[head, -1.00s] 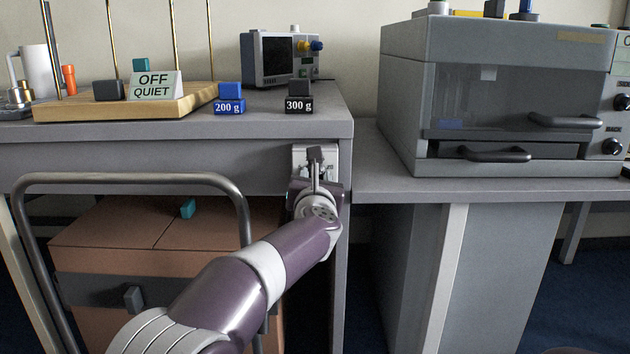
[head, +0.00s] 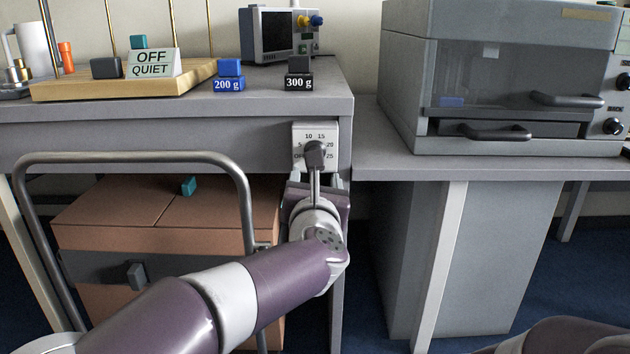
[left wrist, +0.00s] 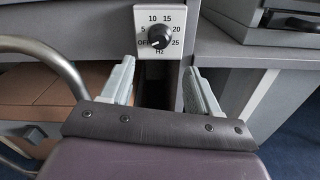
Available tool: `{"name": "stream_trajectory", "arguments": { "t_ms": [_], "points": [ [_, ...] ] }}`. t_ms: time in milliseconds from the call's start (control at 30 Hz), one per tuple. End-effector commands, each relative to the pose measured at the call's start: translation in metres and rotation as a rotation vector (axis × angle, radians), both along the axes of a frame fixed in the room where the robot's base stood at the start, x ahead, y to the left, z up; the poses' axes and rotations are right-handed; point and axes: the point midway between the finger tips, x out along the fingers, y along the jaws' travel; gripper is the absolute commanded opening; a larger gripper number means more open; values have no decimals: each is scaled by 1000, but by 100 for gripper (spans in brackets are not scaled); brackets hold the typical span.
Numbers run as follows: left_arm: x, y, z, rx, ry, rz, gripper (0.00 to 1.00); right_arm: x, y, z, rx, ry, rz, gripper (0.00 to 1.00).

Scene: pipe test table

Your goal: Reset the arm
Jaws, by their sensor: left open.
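My left gripper (head: 316,182) is just below the white dial plate (head: 328,131) on the table's front edge. In the left wrist view the two pale fingers (left wrist: 161,86) are spread apart with nothing between them. The black knob (left wrist: 160,37) sits on the plate above the fingertips and apart from them. The plate is marked OFF, 5, 10, 15, 20, 25 and Hz.
A metal rail (head: 130,158) curves in front of brown boxes (head: 110,220) left of my arm. On the table stand a blue 200 g weight (head: 229,84), a black 300 g weight (head: 299,82) and an OFF QUIET sign (head: 152,63). A grey oven-like cabinet (head: 400,75) stands right.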

Motion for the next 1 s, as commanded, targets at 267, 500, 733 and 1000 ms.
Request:
{"name": "stream_trajectory", "arguments": {
  "t_ms": [267,500,733,1000],
  "points": [
    [-16,0,-1,1,0,0,61,0,0,3,0,0,0,61],
    [-16,-1,-1,67,4,-7,61,0,0,3,0,0,0,61],
    [-59,-50,-97,1355,57,-585,61,0,0,24,0,1,0,61],
    [-211,101,-190,2370,-39,-1778,61,0,0,112,0,0,0,61]
  ]
}}
